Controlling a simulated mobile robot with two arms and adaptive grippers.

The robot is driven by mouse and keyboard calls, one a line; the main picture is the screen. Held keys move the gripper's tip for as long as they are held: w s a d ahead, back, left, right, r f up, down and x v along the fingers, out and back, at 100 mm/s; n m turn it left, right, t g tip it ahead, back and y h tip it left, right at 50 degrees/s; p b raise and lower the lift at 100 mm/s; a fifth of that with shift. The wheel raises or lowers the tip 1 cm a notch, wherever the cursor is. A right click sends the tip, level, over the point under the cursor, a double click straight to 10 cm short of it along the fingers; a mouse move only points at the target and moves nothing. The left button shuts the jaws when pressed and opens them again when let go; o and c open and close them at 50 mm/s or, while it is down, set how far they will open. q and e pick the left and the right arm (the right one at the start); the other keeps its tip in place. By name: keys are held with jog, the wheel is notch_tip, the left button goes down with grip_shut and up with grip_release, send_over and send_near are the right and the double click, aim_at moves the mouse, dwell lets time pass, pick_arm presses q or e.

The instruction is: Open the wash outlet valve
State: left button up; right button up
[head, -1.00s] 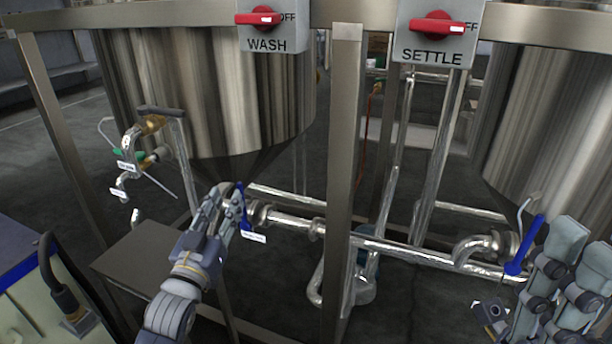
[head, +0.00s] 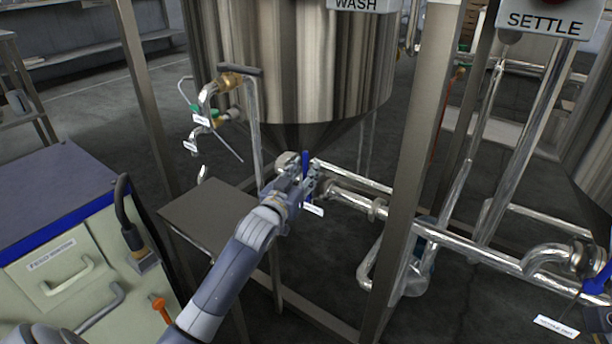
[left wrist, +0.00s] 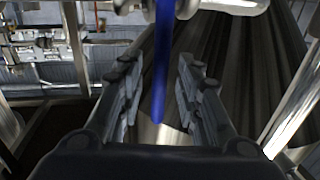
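The wash outlet valve has an upright blue handle (head: 306,165) on the pipe below the wash tank's cone, with a white tag (head: 313,209) beneath. In the left wrist view the blue handle (left wrist: 161,70) runs down between my fingers. My left gripper (head: 303,180) is at this handle; in the left wrist view its fingers (left wrist: 157,85) are open on either side, with gaps to the handle. The head view does not show the contact clearly. Only a small dark piece, seemingly of my right gripper (head: 600,319), shows at the right edge, near the blue handle of another valve (head: 598,281).
The steel tank (head: 290,60) stands above. A frame post (head: 415,170) rises right of the valve. A metal shelf (head: 208,216) lies left of it. Sampling taps (head: 222,90) are on the tank's left. A cabinet (head: 75,245) is at lower left.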

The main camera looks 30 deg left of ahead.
pick_arm(q)
jog(key=shift+w+a+r, duration=0.1)
jog(key=shift+w, duration=0.4)
grip_shut()
